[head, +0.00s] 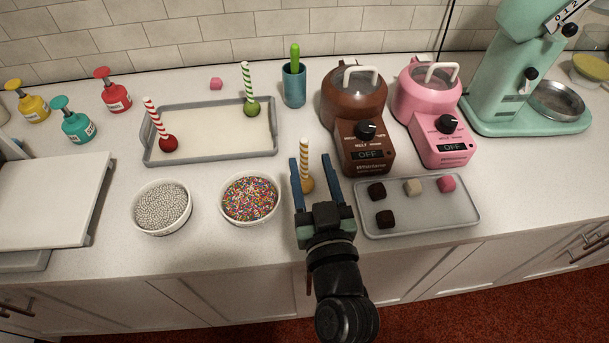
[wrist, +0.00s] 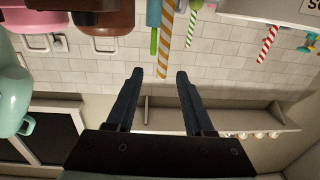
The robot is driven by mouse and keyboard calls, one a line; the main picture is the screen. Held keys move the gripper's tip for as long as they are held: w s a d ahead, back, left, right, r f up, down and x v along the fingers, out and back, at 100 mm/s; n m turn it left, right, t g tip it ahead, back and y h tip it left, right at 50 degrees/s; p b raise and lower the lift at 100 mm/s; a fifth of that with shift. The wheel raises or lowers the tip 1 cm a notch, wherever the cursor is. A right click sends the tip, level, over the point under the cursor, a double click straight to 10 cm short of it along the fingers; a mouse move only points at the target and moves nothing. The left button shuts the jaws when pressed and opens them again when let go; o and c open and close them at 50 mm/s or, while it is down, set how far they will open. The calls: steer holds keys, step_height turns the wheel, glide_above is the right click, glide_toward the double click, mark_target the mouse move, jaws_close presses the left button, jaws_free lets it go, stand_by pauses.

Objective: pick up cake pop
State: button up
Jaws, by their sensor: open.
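A cake pop with a gold-and-white striped stick (head: 305,158) and a tan ball stands on the counter at the middle front. My gripper (head: 310,160) is open, with its fingers on either side of this cake pop in the head view. In the wrist view, which looks upside down, the gold stick (wrist: 166,40) ends between the fingertips (wrist: 160,72). I cannot tell whether a finger touches it. A red cake pop (head: 168,143) and a green cake pop (head: 252,108) stand stick-up on a paper-lined grey tray (head: 210,157) at the back left.
Bowls of silver beads (head: 162,207) and coloured sprinkles (head: 250,200) stand left of my gripper. A grey tray of small cubes (head: 425,220) lies to the right. Brown (head: 355,105) and pink (head: 430,100) melters and a teal cup (head: 294,88) stand behind.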

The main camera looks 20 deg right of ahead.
mark_target(305, 148)
steer(key=x, duration=0.4)
steer(key=p+x, duration=0.1)
steer(key=x, duration=0.1)
steer(key=p+x, duration=0.1)
steer(key=shift+w+a+r, duration=0.15)
steer(key=shift+w+r, duration=0.1)
steer(key=shift+r, duration=0.05)
steer(key=shift+w+f, duration=0.1)
steer(key=shift+w, duration=0.4)
steer(key=shift+c, duration=0.3)
jaws_close()
stand_by(0.5)
